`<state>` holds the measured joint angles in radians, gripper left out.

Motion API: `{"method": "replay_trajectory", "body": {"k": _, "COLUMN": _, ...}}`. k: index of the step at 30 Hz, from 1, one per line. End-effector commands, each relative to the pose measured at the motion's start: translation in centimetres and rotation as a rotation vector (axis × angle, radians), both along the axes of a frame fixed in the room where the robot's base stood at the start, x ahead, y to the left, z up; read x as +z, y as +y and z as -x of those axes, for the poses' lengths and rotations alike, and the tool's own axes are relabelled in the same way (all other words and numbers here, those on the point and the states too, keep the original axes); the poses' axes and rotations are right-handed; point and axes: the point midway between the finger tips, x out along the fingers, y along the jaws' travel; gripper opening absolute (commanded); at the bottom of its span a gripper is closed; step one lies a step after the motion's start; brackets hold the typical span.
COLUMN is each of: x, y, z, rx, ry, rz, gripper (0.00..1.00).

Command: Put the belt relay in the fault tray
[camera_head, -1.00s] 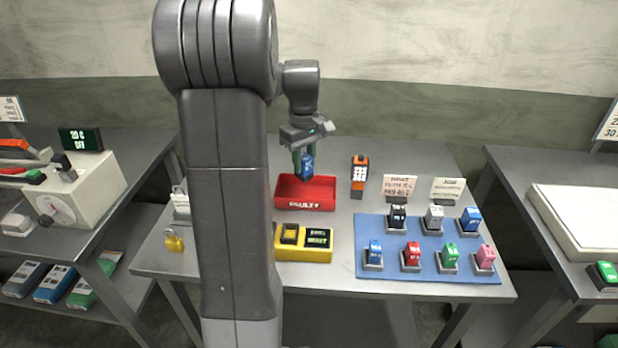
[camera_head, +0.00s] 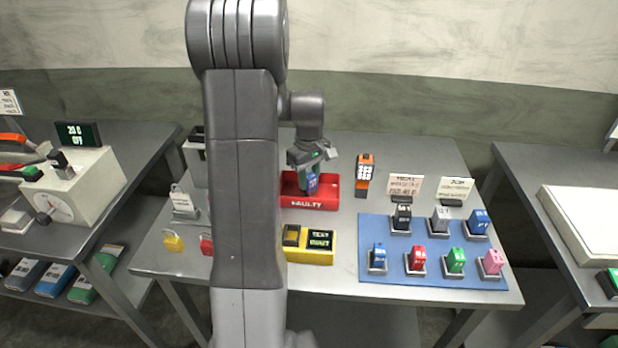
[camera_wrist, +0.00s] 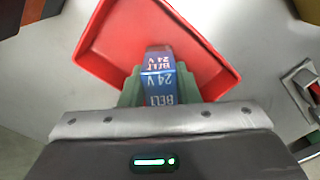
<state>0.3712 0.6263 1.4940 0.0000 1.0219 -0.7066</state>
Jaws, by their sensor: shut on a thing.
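The belt relay (camera_wrist: 158,84) is a blue block marked "BELT 24 V" in the wrist view. My gripper (camera_head: 311,178) is shut on it, with green fingers on both sides. In the head view the relay (camera_head: 312,183) is over or inside the red fault tray (camera_head: 316,203), which is marked "FAULTY" on its front. In the wrist view the tray (camera_wrist: 90,62) surrounds the relay's far end. I cannot tell whether the relay touches the tray floor.
A yellow tester (camera_head: 318,256) stands in front of the tray. An orange device (camera_head: 364,176) stands to its right. A blue mat (camera_head: 398,279) with several coloured relays lies at the right. Padlocks (camera_head: 173,242) lie at the left, partly behind my arm.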

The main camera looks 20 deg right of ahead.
Motion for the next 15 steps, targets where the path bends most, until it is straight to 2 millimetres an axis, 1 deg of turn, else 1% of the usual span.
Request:
{"method": "replay_trajectory", "body": {"k": 3, "x": -0.59, "y": 0.01, "z": 0.01, "rx": 0.000, "ry": 0.000, "rz": 0.000, "gripper": 0.05}}
{"method": "replay_trajectory", "body": {"k": 9, "x": -0.59, "y": 0.00, "z": 0.00, "rx": 0.000, "ry": -0.001, "rz": 0.001, "gripper": 0.05}}
{"method": "replay_trajectory", "body": {"k": 13, "x": -1.01, "y": 0.00, "z": 0.00, "rx": 0.000, "ry": -0.001, "rz": 0.001, "gripper": 0.05}}
{"method": "replay_trajectory", "body": {"k": 14, "x": -0.88, "y": 0.00, "z": 0.00, "rx": 0.000, "ry": -0.001, "rz": 0.001, "gripper": 0.35}}
{"method": "replay_trajectory", "body": {"k": 15, "x": -0.85, "y": 0.00, "z": 0.00, "rx": 0.000, "ry": -0.001, "rz": 0.001, "gripper": 0.42}}
